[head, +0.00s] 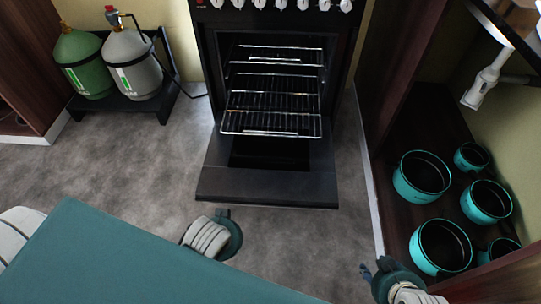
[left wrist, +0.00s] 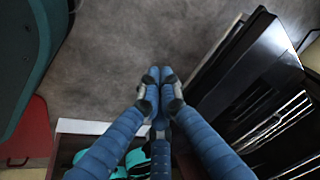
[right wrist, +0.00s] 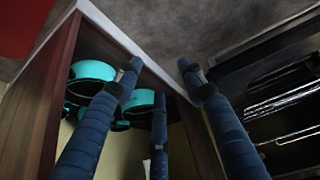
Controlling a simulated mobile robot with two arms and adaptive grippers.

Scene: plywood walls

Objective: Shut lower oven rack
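The oven (head: 268,185) stands ahead with its black door folded down. The lower oven rack (head: 272,123), a chrome wire grid, sticks out of the cavity above the open door. Another wire rack (head: 278,56) sits higher and further in. My left gripper is shut and empty in the left wrist view (left wrist: 160,76), with the oven to its right; in the head view only its wrist part shows clearly, in front of the door. My right gripper (head: 369,268) is open and empty, right of the oven door; its spread fingers show in the right wrist view (right wrist: 160,67). Neither touches the rack.
A wooden cabinet at right holds several turquoise pots (head: 422,176); its pale base edge (head: 374,190) runs near my right gripper. Green and grey gas cylinders (head: 136,65) stand on a black stand at left. Grey floor (head: 120,160) is free left of the door.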

